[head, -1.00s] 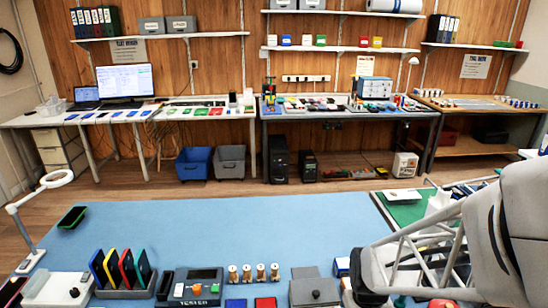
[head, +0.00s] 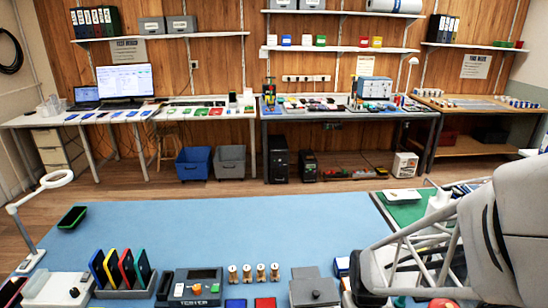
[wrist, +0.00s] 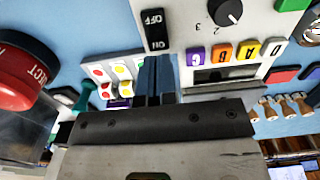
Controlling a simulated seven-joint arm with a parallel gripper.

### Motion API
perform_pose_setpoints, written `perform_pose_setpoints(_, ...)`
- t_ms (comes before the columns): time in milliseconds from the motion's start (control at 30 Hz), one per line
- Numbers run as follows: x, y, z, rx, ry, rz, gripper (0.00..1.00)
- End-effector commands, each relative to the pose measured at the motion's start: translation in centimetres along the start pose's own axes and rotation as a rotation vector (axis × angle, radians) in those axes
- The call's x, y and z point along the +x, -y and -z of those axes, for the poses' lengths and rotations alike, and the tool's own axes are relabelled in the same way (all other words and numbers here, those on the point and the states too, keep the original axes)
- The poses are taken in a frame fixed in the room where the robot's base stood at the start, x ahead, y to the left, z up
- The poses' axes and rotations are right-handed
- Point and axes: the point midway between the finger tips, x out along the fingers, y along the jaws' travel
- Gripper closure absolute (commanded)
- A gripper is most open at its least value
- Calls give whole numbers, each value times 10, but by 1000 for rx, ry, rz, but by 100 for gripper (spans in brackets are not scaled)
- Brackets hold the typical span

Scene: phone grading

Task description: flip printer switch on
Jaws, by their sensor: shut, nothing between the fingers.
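The black rocker switch (wrist: 157,29), marked OFF and ON, shows at the top of the wrist view. It sits on the face of a white unit (wrist: 189,20), which I take to be the printer; I cannot tell which side of the rocker is pressed. My gripper (wrist: 157,62) is shut and empty, its dark fingers together just below the ON end of the switch in the picture. I cannot tell whether the fingertips touch it. In the head view my arm fills the lower right, and neither the fingers nor the switch can be made out.
The unit also carries a black dial (wrist: 225,11) and coloured lettered buttons (wrist: 222,52). A large red REJECT button (wrist: 22,75) stands at the left of the wrist view, near a card of coloured dots (wrist: 116,72). Wooden-handled stamps (wrist: 290,106) are at right. The blue mat's middle (head: 220,225) is clear.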

Motion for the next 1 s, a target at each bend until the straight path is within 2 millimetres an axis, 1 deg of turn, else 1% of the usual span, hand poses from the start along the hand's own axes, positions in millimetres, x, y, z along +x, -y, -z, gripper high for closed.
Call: perform_pose_setpoints(1000,11,0,0,0,1,0,100)
